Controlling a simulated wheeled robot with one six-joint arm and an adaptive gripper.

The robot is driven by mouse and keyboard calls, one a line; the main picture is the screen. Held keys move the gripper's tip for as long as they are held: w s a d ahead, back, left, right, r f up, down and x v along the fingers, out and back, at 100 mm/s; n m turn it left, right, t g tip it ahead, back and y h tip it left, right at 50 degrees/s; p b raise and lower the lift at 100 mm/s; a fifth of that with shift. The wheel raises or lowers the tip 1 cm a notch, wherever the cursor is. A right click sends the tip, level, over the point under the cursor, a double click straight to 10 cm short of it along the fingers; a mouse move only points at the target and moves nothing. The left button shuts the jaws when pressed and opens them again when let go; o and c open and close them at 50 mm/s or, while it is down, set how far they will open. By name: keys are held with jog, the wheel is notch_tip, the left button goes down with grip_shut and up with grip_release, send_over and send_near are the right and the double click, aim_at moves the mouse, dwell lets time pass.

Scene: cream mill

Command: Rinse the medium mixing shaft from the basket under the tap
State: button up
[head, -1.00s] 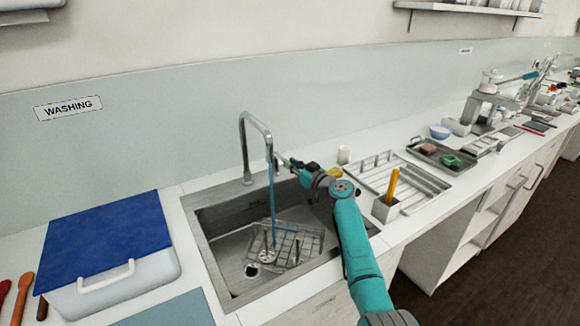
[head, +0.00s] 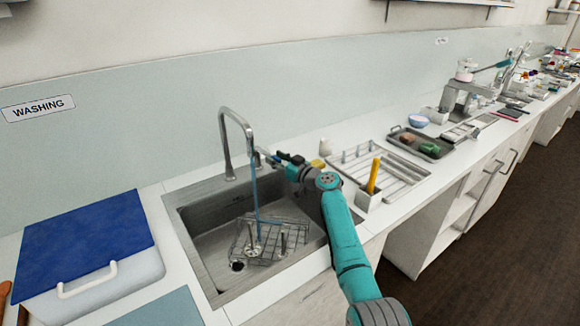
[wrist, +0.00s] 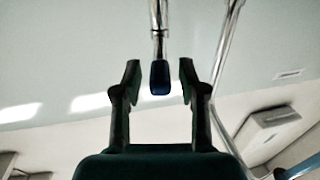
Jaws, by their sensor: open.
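The tap (head: 224,145) has a tall curved spout, and a blue stream of water (head: 257,205) runs from it into the sink (head: 208,238). The wire basket (head: 278,234) stands in the sink with a few upright metal shafts (head: 283,243); their sizes are hard to tell. The stream comes down at the shaft on the basket's left side. My gripper (wrist: 158,70) is open beside the tap. In the wrist view a metal lever with a dark blue tip (wrist: 160,78) lies between its fingers, with gaps on both sides.
A grey tray (head: 432,148) lies farther right. The sink's drain (head: 237,265) is uncovered.

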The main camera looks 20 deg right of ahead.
jog(key=v, duration=1.1)
jog(key=shift+f, duration=0.1)
